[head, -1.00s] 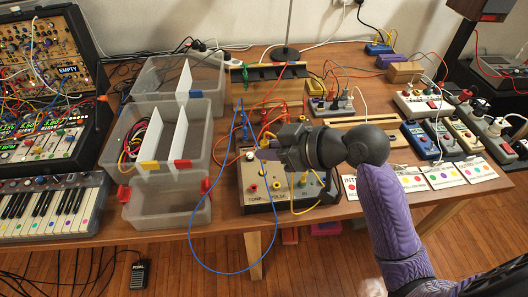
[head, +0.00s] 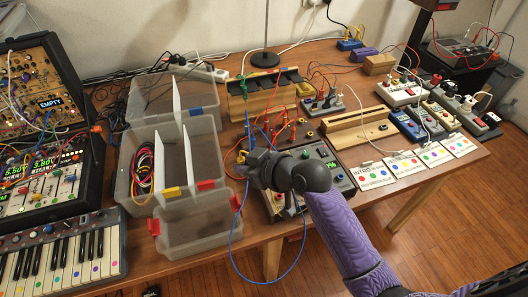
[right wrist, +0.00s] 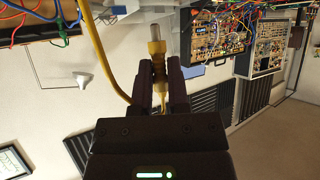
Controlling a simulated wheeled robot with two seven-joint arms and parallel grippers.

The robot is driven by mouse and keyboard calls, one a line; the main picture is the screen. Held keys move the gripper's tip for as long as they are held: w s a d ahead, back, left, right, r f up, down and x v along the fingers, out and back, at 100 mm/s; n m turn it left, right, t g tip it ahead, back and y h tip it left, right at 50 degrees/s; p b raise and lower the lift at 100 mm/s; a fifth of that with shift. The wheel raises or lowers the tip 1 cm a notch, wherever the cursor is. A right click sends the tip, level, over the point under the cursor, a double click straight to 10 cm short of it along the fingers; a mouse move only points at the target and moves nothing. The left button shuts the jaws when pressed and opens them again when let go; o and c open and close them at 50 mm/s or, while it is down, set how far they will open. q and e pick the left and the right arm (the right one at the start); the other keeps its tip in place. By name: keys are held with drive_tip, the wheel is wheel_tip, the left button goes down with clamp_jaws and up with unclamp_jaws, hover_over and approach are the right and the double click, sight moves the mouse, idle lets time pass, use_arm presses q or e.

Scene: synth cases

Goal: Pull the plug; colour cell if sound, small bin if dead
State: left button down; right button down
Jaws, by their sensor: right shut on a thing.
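My right gripper (head: 246,160) is shut on a yellow plug (right wrist: 156,50). In the right wrist view its metal tip is bare and its yellow cable hangs beside the fingers. In the head view the gripper is above the left edge of the tester box (head: 345,182), near the clear bins. The tester has a lit green display, partly hidden by my arm. The clear divided bin (head: 122,180) has yellow and red tags at its front, with coiled cables in its left cell. A small clear bin (head: 200,236) with red handles stands in front. My left gripper is out of view.
A wooden cable rack (head: 262,103) stands behind the tester, with blue and red leads nearby. A blue cable loop hangs over the table front. Colour-dot cards (head: 405,165) and power strips lie at right. A keyboard (head: 65,250) and synth are at left.

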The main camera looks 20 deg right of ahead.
drive_tip(key=a+f+b, duration=0.2)
drive_tip(key=a+f, duration=0.6)
drive_tip(key=f, duration=0.2)
drive_tip(key=shift+s+a+f+m, duration=0.15)
drive_tip(key=shift+a+f+m, duration=0.15)
drive_tip(key=shift+a+f, duration=0.1)
drive_tip(key=c, duration=0.5)
unclamp_jaws()
drive_tip(key=shift+c, duration=0.2)
drive_tip(key=p+v, duration=0.4)
drive_tip(key=v, duration=0.6)
drive_tip(key=shift+a, duration=0.1)
